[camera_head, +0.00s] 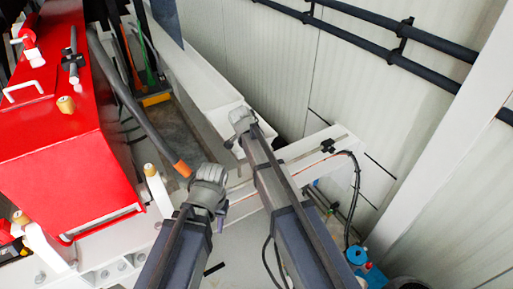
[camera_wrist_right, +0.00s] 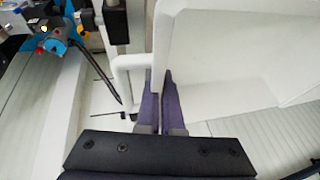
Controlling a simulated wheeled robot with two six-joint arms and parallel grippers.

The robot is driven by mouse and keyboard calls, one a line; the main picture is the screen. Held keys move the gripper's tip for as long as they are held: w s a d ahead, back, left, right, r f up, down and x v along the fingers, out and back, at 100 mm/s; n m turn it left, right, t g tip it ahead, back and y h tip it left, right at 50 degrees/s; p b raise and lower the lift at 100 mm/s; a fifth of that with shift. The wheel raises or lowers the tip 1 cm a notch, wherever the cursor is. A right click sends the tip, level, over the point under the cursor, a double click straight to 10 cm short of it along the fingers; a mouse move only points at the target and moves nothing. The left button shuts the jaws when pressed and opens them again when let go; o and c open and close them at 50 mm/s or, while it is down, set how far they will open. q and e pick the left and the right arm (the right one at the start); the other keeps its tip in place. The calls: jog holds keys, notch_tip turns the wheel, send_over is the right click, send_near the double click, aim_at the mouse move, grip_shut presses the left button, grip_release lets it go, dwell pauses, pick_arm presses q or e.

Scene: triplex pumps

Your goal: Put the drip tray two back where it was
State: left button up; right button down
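A long white drip tray (camera_head: 196,84) lies along the wall in the head view. Its near end is beside my right gripper (camera_head: 241,118). In the right wrist view, a white tray (camera_wrist_right: 225,55) with a looped white handle (camera_wrist_right: 122,68) fills the upper right. My right gripper's two dark fingers (camera_wrist_right: 162,88) are close together at the tray's near corner, beside the handle, and seem closed on its edge. Their tips are partly hidden by the tray. My left gripper (camera_head: 208,188) is lower left of the right one, apart from the tray; its fingers cannot be made out.
A red pump housing (camera_head: 60,165) stands on a white frame at left. A dark hose (camera_head: 135,105) with an orange end reaches close to my left gripper. A white beam (camera_head: 310,148) with a black cable lies at right. Dark pipes (camera_head: 400,50) run along the wall.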

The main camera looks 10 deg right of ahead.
jog(key=shift+f, duration=0.15)
jog(key=c, duration=1.1)
grip_release()
jog(key=p+v, duration=0.7)
jog(key=v, duration=0.1)
jog(key=s+a+n+g, duration=0.1)
jog(key=s+n, duration=0.5)
jog(key=s, duration=0.3)
jog(key=s+a+f+n+g+y, duration=0.1)
jog(key=s+n+g, duration=0.1)
jog(key=s+n, duration=0.3)
jog(key=s+a+f+n+g+y, duration=0.1)
jog(key=s+n, duration=0.5)
jog(key=s, duration=0.7)
jog(key=shift+s+a+f+n, duration=0.1)
jog(key=shift+s+f+n, duration=0.1)
jog(key=shift+n, duration=0.1)
